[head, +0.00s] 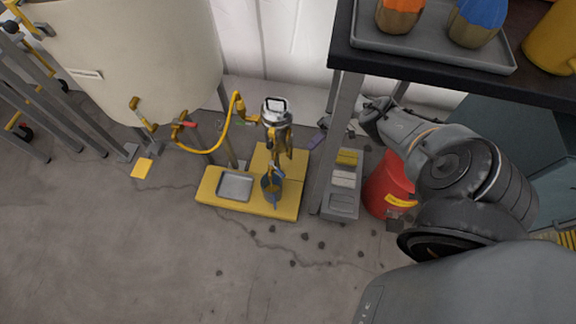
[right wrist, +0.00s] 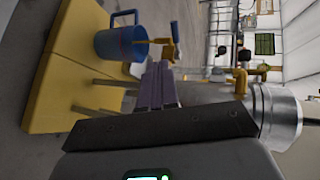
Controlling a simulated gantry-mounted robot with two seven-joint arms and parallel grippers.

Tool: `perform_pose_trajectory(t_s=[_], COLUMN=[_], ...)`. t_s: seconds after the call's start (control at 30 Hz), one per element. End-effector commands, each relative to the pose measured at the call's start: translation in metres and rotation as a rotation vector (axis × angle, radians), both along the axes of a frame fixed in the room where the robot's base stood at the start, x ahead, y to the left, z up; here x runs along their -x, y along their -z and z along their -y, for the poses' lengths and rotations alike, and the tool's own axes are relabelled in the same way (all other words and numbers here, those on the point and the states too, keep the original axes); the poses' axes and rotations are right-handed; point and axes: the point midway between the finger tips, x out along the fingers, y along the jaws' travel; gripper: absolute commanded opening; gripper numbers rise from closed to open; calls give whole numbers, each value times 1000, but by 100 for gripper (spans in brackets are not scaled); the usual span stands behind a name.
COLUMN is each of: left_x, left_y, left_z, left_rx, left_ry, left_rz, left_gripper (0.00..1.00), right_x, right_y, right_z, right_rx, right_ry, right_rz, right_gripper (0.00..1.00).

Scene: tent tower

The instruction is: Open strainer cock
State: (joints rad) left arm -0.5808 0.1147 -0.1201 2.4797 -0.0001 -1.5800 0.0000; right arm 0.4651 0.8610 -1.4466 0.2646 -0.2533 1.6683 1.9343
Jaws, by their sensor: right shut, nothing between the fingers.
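The strainer (head: 276,112) is a silver canister standing above a yellow base, with yellow pipework below it. It is large at the right of the right wrist view (right wrist: 278,115). A yellow tap-like fitting, apparently the cock (right wrist: 172,42), shows beside the blue cup; its handle position is too small to tell. The blue cup (head: 271,187) stands on the base below the pipework. My right gripper (head: 365,107) is right of the strainer, beside the table leg, apart from it in the head view. Its fingers (right wrist: 160,85) look shut and empty. My left gripper is not seen.
The yellow base (head: 210,205) holds a grey tray (head: 235,186). A yellow hose (head: 222,140) runs from the cream tank (head: 150,60) towards the strainer. A dark table (head: 440,65), its leg, a grey bin (head: 341,205) and a red bucket (head: 384,188) crowd the right side.

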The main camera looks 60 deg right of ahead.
Motion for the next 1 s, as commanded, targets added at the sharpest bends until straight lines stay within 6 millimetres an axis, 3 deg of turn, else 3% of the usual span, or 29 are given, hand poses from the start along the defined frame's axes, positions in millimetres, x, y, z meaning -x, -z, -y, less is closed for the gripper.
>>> perform_pose_trajectory(t_s=[0.5, 1.0], left_x=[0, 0], left_y=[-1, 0], left_z=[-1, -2], left_rx=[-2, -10], left_ry=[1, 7], left_rz=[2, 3], left_gripper=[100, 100], right_x=[-29, -42], right_y=[32, 25], right_z=[-82, -113], right_rx=[1, 4], right_ry=[-5, -4], right_rz=[0, -1], right_gripper=[0, 0])
